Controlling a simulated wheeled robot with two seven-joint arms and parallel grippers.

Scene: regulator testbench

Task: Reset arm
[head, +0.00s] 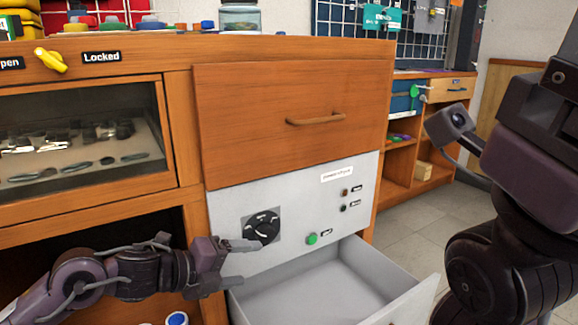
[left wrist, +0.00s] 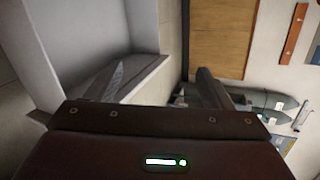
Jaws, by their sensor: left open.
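My left gripper (head: 244,264) reaches in from the left, in front of the grey control panel (head: 232,208). Its fingers are apart with nothing between them; both fingers also show in the left wrist view (left wrist: 160,82). The black rotary knob (head: 262,227) on the panel is just above the fingers, and the gripper appears apart from it. The green button (head: 312,239) is to the right of the fingers. My right arm fills the right edge of the head view; its gripper jaws cannot be made out.
A grey drawer (head: 318,284) stands open and empty below the panel, close to my left gripper. A closed wooden drawer (head: 290,120) is above the panel. A yellow handle (head: 50,61) is at upper left. Open floor (head: 408,226) lies to the right.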

